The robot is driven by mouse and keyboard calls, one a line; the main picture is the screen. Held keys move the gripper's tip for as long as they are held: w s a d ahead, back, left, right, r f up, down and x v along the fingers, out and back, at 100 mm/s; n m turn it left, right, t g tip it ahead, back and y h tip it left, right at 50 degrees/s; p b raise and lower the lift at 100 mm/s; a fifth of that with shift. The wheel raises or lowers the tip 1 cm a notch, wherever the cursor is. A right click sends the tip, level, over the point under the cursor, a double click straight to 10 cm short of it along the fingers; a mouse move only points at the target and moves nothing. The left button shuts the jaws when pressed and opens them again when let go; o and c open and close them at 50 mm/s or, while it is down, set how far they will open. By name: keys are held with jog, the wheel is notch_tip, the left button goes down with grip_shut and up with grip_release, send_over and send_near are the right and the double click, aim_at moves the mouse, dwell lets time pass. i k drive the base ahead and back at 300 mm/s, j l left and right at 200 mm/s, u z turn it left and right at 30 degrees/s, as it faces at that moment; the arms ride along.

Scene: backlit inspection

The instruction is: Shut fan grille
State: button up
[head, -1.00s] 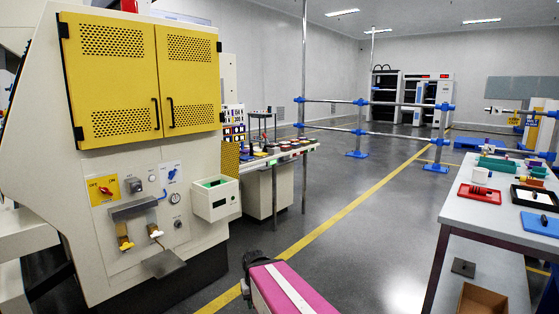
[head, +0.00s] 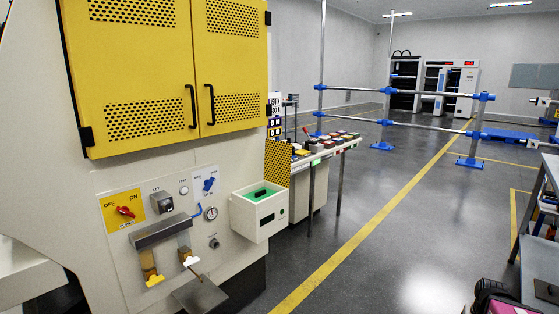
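No part is plainly marked as the fan grille. A small yellow perforated panel (head: 278,163) stands upright at the right side of the big machine, behind a white box. It seems to stick out from the machine's side, but I cannot tell how far it is swung. Two large yellow doors (head: 165,70) with perforated patches and black handles are on the machine's front, and they look closed. My gripper is not visible. Only a pink and black part of my arm (head: 495,296) shows at the bottom right, well away from the machine.
The white box (head: 259,209) juts from the machine's front, beside a control panel with a red switch (head: 126,212). A bench with coloured items (head: 335,143) stands beyond. Blue-jointed rails (head: 400,120) cross the back. The grey floor (head: 400,230) in the middle is clear.

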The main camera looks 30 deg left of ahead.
aim_at(278, 156)
jog(key=i+j, duration=0.4)
jog(key=i, duration=0.25)
jog(key=i+j, duration=0.45)
jog(key=i, duration=0.2)
jog(key=i+j, duration=0.4)
jog(key=i, duration=0.2)
jog(key=i+u, duration=0.3)
jog(key=i, duration=0.3)
jog(key=i+l+u, duration=0.35)
jog(key=i, duration=0.25)
jog(key=j+u, duration=0.1)
jog(key=u, duration=2.9)
